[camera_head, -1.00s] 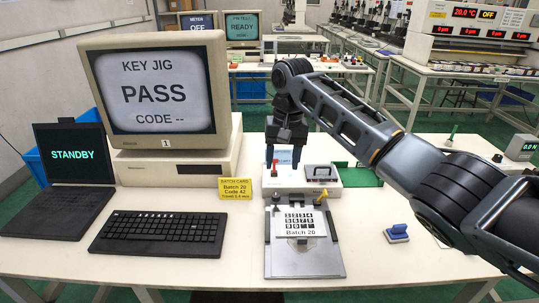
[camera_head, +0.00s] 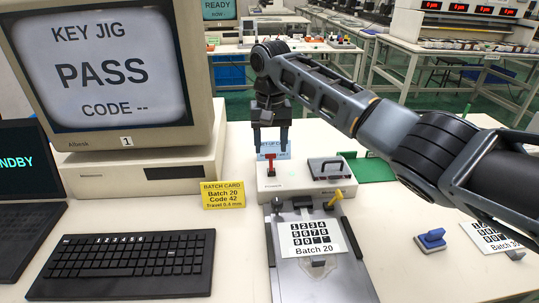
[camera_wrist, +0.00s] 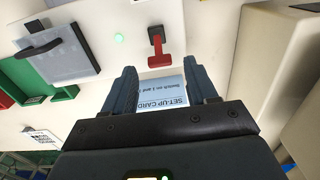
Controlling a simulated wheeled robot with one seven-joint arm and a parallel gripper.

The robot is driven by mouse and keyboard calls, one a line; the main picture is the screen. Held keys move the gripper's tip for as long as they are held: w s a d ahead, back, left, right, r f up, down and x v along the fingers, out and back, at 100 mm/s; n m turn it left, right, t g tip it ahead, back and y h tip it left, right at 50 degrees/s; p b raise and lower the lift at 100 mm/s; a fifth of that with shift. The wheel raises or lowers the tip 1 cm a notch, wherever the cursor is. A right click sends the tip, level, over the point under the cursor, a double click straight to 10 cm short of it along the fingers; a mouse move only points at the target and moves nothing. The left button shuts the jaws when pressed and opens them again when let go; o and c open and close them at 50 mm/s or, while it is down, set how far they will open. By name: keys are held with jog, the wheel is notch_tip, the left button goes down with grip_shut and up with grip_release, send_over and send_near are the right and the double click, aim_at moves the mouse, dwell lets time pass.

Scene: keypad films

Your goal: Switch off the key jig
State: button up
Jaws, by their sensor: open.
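The key jig is a white box (camera_head: 293,193) on the table with a grey bed plate (camera_head: 318,275) in front of it. A red lever switch (camera_head: 271,164) stands at the left of its top; it also shows in the wrist view (camera_wrist: 157,48) beside a lit green lamp (camera_wrist: 119,38). A keypad film (camera_head: 312,238) marked "Batch 20" lies on the plate. My gripper (camera_head: 270,143) points down just above and behind the red lever, open and empty. In the wrist view its fingers (camera_wrist: 165,85) are apart, with the lever beyond them.
A monitor (camera_head: 105,75) reads "KEY JIG PASS CODE --". A keyboard (camera_head: 130,264), laptop (camera_head: 25,185) and yellow batch card (camera_head: 223,195) are at the left. A set-up card (camera_wrist: 172,92) lies behind the jig. A blue-handled stamp (camera_head: 431,239) and another film (camera_head: 490,236) are at the right.

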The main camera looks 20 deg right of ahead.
aim_at(271, 155)
jog(key=shift+f, duration=2.05)
jog(key=shift+c, duration=0.2)
jog(key=c, duration=1)
jog(key=shift+r, duration=0.1)
